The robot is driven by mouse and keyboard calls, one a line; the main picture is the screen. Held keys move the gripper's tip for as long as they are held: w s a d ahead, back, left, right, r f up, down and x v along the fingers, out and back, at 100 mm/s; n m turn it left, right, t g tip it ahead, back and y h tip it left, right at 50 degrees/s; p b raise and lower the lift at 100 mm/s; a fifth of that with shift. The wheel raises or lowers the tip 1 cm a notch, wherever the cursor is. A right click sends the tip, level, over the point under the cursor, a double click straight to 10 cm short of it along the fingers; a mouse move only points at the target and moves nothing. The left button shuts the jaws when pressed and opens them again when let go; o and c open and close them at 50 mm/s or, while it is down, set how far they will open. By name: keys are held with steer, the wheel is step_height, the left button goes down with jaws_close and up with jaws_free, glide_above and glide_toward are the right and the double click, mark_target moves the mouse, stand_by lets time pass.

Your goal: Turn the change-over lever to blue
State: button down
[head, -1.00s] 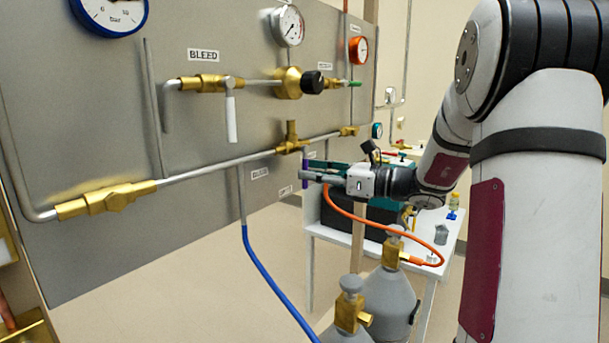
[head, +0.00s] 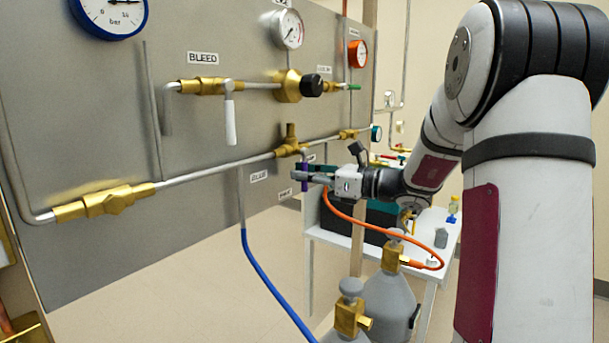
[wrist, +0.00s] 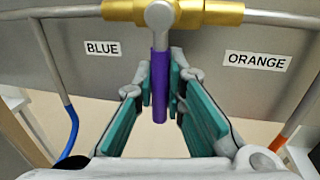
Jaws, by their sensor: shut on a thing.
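The change-over lever (wrist: 159,90) has a purple handle and a grey hub on a brass valve (wrist: 212,12). It hangs straight down between the BLUE label (wrist: 102,48) on the left and the ORANGE label (wrist: 257,61) on the right. My gripper (wrist: 162,92) has its teal-padded fingers on either side of the handle and is shut on it. In the head view my gripper (head: 299,177) reaches the lever (head: 304,183) from the right, below the brass valve (head: 291,141). The fingers hide part of the handle there.
The grey panel (head: 90,140) carries pipes, gauges and a white BLEED handle (head: 231,120). A blue hose (head: 262,275) hangs at the left, and an orange hose (head: 345,214) loops below my gripper. Gas cylinders (head: 388,296) and a white table (head: 428,236) stand below and behind.

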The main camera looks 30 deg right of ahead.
steer(key=shift+a+p, duration=0.1)
steer(key=shift+p, duration=0.25)
steer(key=shift+s+a+r+m+t+p, duration=0.35)
steer(key=shift+a+m+p, duration=0.25)
steer(key=shift+m+p, duration=1.6)
steer(key=shift+s+a+r+m+t+p, duration=0.25)
steer(key=shift+a+m+t+p, duration=0.3)
steer(key=shift+m+p, duration=1.65)
steer(key=shift+s+a+r+m+t+p, duration=0.3)
steer(key=shift+a+m+p, duration=0.65)
steer(key=shift+p, duration=2.25)
steer(key=shift+w+d+m, duration=0.1)
steer(key=shift+d+m, duration=0.2)
steer(key=shift+m, duration=0.15)
steer(key=c, duration=1.6)
jaws_free()
steer(key=shift+r, duration=0.1)
steer(key=shift+c, duration=0.2)
steer(key=v, duration=1.2)
